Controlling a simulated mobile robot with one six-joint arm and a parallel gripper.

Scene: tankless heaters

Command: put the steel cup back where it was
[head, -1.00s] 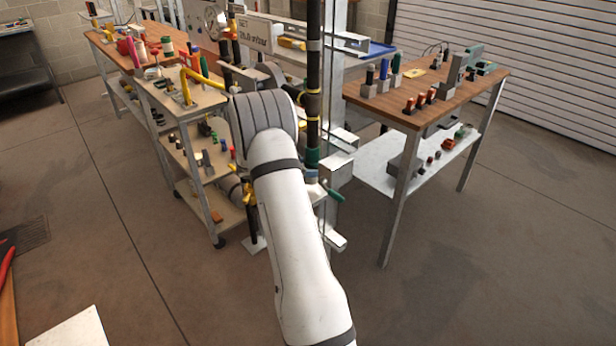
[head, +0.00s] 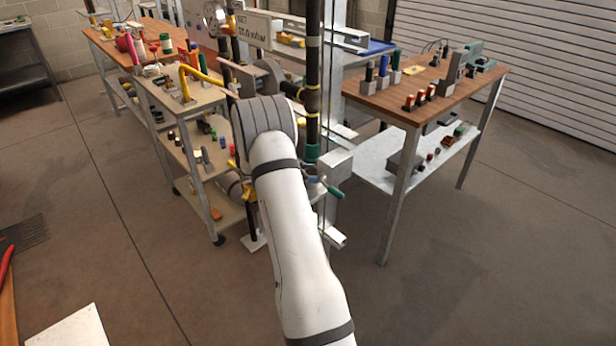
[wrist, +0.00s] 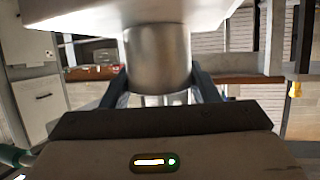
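The steel cup (wrist: 158,58) is a plain grey metal cylinder in the middle of the wrist view. It stands between the two dark fingers of my gripper (wrist: 160,88), one against each side, and the gripper looks closed on it. The cup's upper end is right under the pale underside of a white body (wrist: 85,18). I cannot tell whether the cup touches it or is seated in it. In the head view my arm and the dark pipes hide the gripper, and I cannot make out the cup there.
A dark vertical pipe (head: 313,80) and pale frame stand close beside my arm. A cart (head: 205,100) with loose parts is on the left. A wooden-topped bench (head: 440,90) with tools is on the right.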

